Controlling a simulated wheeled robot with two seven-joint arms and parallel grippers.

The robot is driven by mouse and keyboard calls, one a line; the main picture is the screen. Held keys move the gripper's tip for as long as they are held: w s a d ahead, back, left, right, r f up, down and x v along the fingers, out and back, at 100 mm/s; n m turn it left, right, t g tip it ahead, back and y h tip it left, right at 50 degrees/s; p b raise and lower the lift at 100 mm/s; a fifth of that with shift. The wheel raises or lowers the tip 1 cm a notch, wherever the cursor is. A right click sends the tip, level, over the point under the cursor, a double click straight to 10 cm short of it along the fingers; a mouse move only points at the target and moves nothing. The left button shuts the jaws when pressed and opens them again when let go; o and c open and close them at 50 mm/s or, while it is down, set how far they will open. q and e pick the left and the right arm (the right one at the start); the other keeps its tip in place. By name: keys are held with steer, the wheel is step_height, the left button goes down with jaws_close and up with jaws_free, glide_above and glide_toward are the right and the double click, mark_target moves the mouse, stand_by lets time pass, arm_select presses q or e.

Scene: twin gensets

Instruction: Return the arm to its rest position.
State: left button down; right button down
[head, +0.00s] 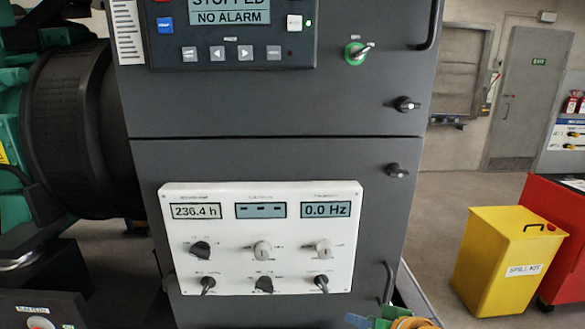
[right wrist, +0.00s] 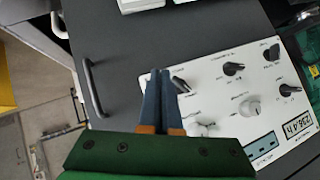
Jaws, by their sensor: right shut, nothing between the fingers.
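My right gripper (head: 357,320) shows at the bottom edge of the head view, below and right of the white instrument panel (head: 176,233) on the grey cabinet (head: 270,160). Only its blue fingers and part of its green and orange body show there. In the right wrist view its two blue fingers (right wrist: 161,73) are shut together with nothing between them. They overlap the corner of the white panel (right wrist: 215,92), near a black switch (right wrist: 180,85). I cannot tell how wide the gap to the panel is. My left gripper is not in view.
A cabinet handle (head: 387,283) sticks out right of the panel and also shows in the right wrist view (right wrist: 92,88). A yellow spill kit bin (head: 497,255) and a red cabinet (head: 562,225) stand at right. A green genset (head: 12,115) is at left. Floor shows between cabinet and bin.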

steer(key=s+d+f+n+g+h, duration=0.2)
steer(key=s+f+g, duration=0.1)
steer(key=s+f, duration=0.8)
steer(key=s+d+f+n+g+h, duration=0.1)
steer(key=s+d+f+g+h, duration=0.15)
steer(key=s+f, duration=0.8)
steer(key=s+f+g, duration=0.2)
steer(key=s+f, duration=0.2)
steer(key=f, duration=0.9)
steer(key=s+d+f+g, duration=0.1)
steer(key=s+d+f, duration=0.1)
steer(key=s+f, duration=0.8)
steer(key=shift+s+d+f+n, duration=0.15)
steer(key=shift+s+n, duration=0.15)
steer(key=shift+s, duration=0.85)
